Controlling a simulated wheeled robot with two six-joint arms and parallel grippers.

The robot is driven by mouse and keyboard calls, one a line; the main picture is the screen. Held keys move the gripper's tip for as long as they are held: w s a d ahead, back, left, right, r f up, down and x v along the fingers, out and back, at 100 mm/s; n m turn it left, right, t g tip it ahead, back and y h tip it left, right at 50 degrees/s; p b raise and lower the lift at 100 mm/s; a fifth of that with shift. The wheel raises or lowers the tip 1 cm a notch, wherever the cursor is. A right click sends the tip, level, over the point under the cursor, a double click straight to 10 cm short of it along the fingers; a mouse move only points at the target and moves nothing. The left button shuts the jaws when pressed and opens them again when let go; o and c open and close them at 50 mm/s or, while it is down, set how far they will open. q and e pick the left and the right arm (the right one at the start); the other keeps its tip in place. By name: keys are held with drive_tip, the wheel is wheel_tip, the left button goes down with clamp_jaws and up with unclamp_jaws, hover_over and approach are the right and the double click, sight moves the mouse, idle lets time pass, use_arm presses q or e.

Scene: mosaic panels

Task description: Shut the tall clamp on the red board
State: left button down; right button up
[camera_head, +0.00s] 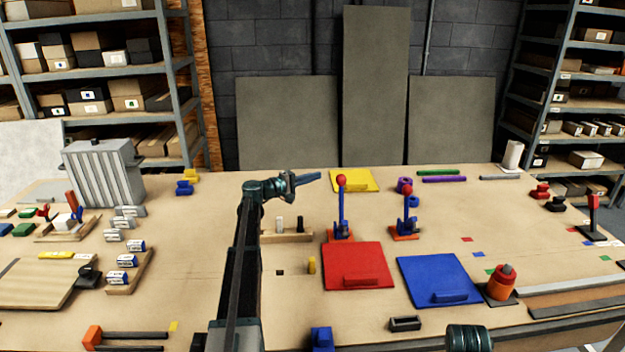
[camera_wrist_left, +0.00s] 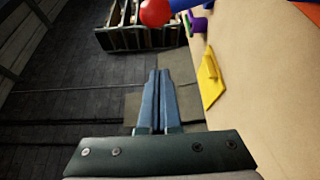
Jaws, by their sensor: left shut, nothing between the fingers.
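The tall clamp (camera_head: 341,213) stands at the back edge of the red board (camera_head: 350,281). It has an orange base, a blue body and an upright blue handle with a red ball knob. My left gripper (camera_head: 318,176) is shut and empty, just left of the knob at about its height in the head view, apart from it. In the left wrist view the shut fingers (camera_wrist_left: 158,72) point towards the wall, and the red knob (camera_wrist_left: 155,12) shows at the top, beyond the tips. My right gripper is out of view.
A shorter clamp (camera_head: 406,215) with a red knob stands behind the blue board (camera_head: 430,270). A wooden block (camera_head: 287,237) with pegs lies left of the tall clamp. A yellow board (camera_head: 354,180) lies behind it. Part of my right arm (camera_head: 468,338) shows at the bottom.

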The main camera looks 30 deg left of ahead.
use_arm(q)
drive_tip(key=w+d, duration=0.2)
drive_tip(key=d, duration=0.3)
drive_tip(key=shift+w+d, duration=0.3)
drive_tip(key=shift+d, duration=0.05)
drive_tip(key=shift+s, duration=0.1)
drive_tip(key=s+d+r+m+t, duration=0.1)
drive_tip(key=s+d+m, duration=0.1)
drive_tip(key=s+d, duration=0.3)
drive_tip(key=shift+s+r+m+h+b, duration=0.3)
drive_tip(key=shift+s+m+b, duration=0.15)
drive_tip(key=shift+s, duration=0.6)
idle(0.5)
